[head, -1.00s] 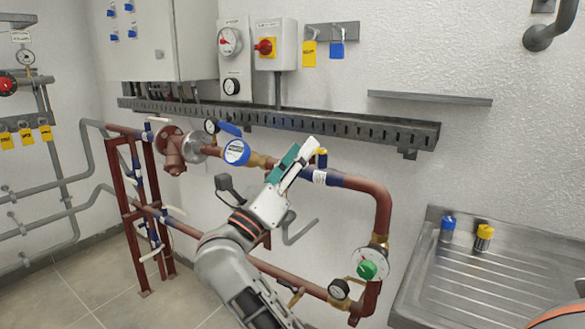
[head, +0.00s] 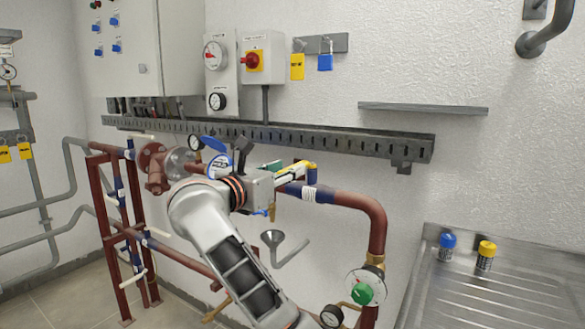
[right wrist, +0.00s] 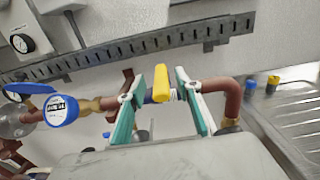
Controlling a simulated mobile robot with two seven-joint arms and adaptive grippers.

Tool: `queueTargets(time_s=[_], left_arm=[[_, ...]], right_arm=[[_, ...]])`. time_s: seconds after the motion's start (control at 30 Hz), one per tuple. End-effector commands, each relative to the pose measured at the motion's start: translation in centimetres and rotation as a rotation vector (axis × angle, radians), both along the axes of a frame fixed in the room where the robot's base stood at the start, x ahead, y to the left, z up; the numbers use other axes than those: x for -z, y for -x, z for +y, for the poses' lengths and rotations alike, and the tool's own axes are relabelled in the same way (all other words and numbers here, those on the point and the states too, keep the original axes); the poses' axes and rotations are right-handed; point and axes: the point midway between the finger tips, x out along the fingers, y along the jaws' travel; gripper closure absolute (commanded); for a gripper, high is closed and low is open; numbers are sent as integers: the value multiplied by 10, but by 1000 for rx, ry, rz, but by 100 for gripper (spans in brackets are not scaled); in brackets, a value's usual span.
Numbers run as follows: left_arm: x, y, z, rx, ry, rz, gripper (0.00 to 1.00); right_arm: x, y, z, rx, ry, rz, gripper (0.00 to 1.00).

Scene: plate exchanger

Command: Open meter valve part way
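The yellow valve handle (right wrist: 162,70) shows on the pipe in the right wrist view, between the two teal-and-white fingers of my right gripper (right wrist: 160,100). The gripper is open, with gaps on both sides of the handle. In the head view my right gripper (head: 292,174) is at the upper pipe, and the yellow handle (head: 311,165) shows just past the fingers, partly hidden. The blue-faced meter (head: 219,166) is left of the gripper, partly behind my wrist; it also shows in the right wrist view (right wrist: 60,109). My left gripper is not in view.
The red-brown pipe (head: 376,225) bends down at right to a green knob (head: 363,293) and a gauge. A slotted tray (head: 290,138) runs along the wall above. A funnel (head: 272,240) is below my gripper. A metal sink (head: 490,300) stands at right.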

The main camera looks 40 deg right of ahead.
Motion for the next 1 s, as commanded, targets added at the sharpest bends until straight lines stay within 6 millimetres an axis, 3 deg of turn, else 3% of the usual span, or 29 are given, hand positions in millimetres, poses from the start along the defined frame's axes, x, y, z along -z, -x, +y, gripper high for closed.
queueTargets(time_s=[0.23,0.6,0.73,1.0], left_arm=[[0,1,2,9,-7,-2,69],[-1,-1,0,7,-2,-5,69],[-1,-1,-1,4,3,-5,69],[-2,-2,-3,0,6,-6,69]], right_arm=[[0,-11,-28,2,3,1,66],[0,-13,-33,0,1,1,66],[0,-13,-33,0,1,1,100],[0,-13,-34,-6,1,1,100]])
